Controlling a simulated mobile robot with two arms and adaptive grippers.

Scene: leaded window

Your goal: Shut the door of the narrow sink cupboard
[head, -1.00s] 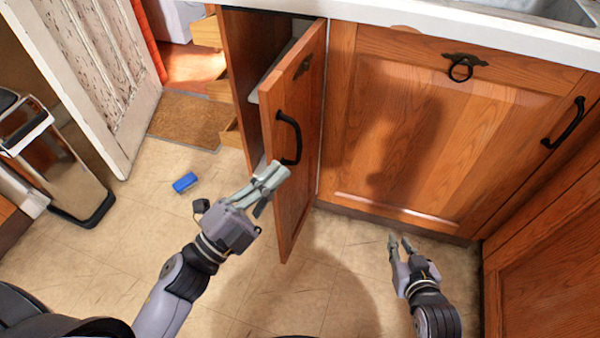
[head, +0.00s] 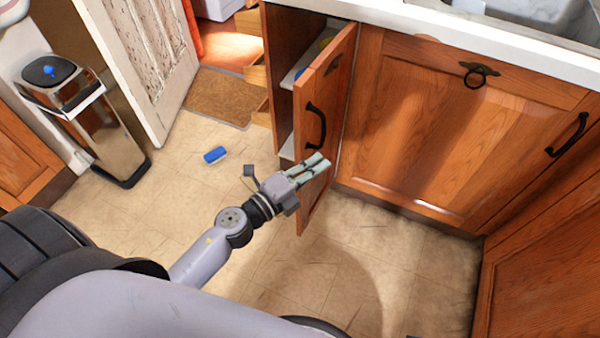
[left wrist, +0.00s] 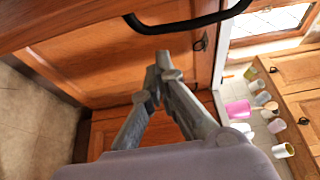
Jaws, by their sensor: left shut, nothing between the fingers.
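The narrow sink cupboard's wooden door (head: 327,95) stands open in the head view, swung out toward me, with shelves (head: 300,75) showing behind it on the left. Its black handle (head: 315,127) is on the door's face and also crosses the top of the left wrist view (left wrist: 190,22). My left gripper (head: 318,165) is shut and empty, in front of the door's lower part, just below the handle. In the left wrist view its fingertips (left wrist: 163,60) meet close below the handle; I cannot tell whether they touch the door. My right gripper is out of view.
The wide cupboard front (head: 440,130) beside the door is closed. A blue object (head: 215,155) lies on the floor to the left, near a brown mat (head: 220,97). A metal bin (head: 95,120) stands further left. Several cups (left wrist: 265,100) show in the left wrist view.

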